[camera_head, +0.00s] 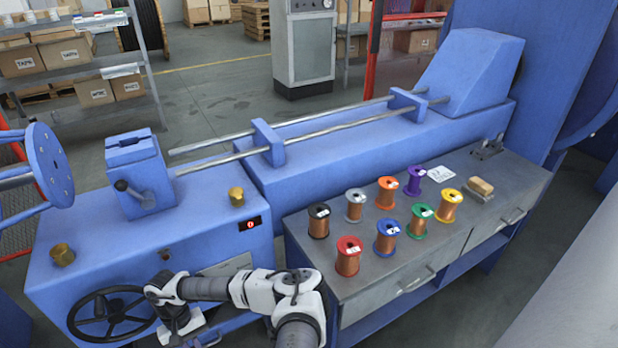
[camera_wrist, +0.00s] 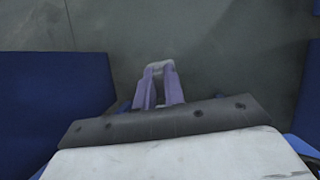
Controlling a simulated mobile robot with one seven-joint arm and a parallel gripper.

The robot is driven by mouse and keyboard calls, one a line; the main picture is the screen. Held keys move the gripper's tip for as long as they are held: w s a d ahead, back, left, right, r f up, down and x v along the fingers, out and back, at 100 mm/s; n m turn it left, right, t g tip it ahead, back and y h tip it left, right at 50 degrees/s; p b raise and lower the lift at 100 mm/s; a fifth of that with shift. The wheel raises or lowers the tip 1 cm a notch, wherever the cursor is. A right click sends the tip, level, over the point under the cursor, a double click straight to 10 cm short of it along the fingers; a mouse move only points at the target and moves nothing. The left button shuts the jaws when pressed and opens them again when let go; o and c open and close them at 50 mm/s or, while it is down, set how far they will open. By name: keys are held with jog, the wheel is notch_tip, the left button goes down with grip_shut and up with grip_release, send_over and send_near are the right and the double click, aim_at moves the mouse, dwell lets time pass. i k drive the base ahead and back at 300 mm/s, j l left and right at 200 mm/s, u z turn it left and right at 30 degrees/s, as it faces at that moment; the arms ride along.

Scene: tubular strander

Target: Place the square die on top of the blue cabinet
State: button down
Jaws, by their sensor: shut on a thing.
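My gripper (camera_wrist: 158,72) is shut on a small pale grey piece (camera_wrist: 160,66) at its fingertips in the wrist view. Only a little of this piece shows, so I cannot tell its full shape or whether it is the square die. In the head view my arm bends low in front of the blue cabinet (camera_head: 120,235), and the fingertips are not clearly seen. The cabinet top carries two brass fittings (camera_head: 236,196) and a blue clamp block (camera_head: 140,178) with a lever.
A black handwheel (camera_head: 108,314) is on the cabinet front, close to my arm. Much of the cabinet top between the brass fittings is clear.

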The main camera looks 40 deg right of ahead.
aim_at(511, 172)
jog(key=k+l+u, duration=0.15)
jog(key=l+u, duration=0.3)
jog(key=k+l+u, duration=0.15)
jog(key=u, duration=0.3)
jog(key=k+l+u, duration=0.25)
jog(key=u, duration=0.2)
jog(key=k+l+u, duration=0.2)
jog(key=u, duration=0.25)
jog(key=k+u, duration=0.3)
jog(key=u, duration=0.15)
jog(key=k+l+z, duration=0.1)
jog(key=k, duration=0.2)
jog(key=k+l+z, duration=0.1)
jog(key=k, duration=0.25)
jog(key=k+z, duration=0.2)
jog(key=z, duration=0.2)
jog(key=k+l+z, duration=0.15)
jog(key=z, duration=0.3)
jog(key=k+l+z, duration=0.2)
jog(key=z, duration=0.2)
jog(key=k+l+z, duration=0.1)
jog(key=z, duration=0.35)
jog(key=k+l+z, duration=0.1)
jog(key=l+z, duration=0.2)
jog(key=k+l+z, duration=0.1)
jog(key=l+z, duration=0.2)
jog(key=l, duration=0.15)
